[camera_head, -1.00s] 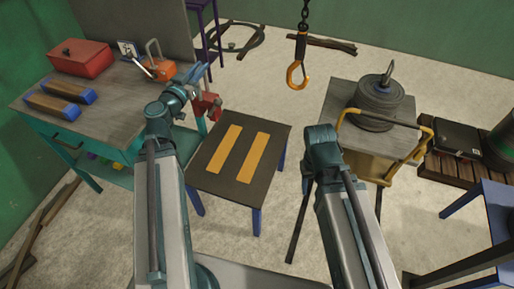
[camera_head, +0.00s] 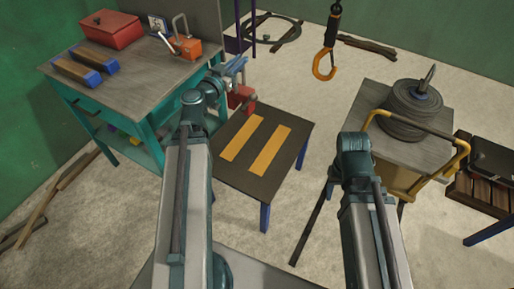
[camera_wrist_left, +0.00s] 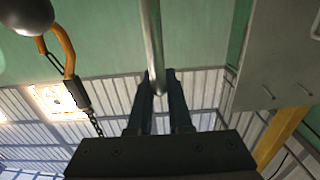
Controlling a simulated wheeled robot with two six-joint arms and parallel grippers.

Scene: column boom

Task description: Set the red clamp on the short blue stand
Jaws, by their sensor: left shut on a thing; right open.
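The red clamp (camera_head: 240,97) hangs from my left gripper (camera_head: 236,68) in the head view, just by the far left corner of the short blue stand (camera_head: 292,150). I cannot tell how high it is above the stand. The stand has a dark top with two yellow strips and blue legs. In the left wrist view, my left gripper (camera_wrist_left: 160,80) is shut around a metal bar, the clamp's red body not showing there. My right arm reaches in at the lower right of the head view, but its gripper is hidden.
A teal workbench (camera_head: 175,80) stands left, bearing a red box (camera_head: 112,30) and an orange tool. A yellow hook (camera_head: 323,65) hangs on a chain behind the stand. A cart with a grey coil (camera_head: 412,103) stands right. The stand's top looks clear.

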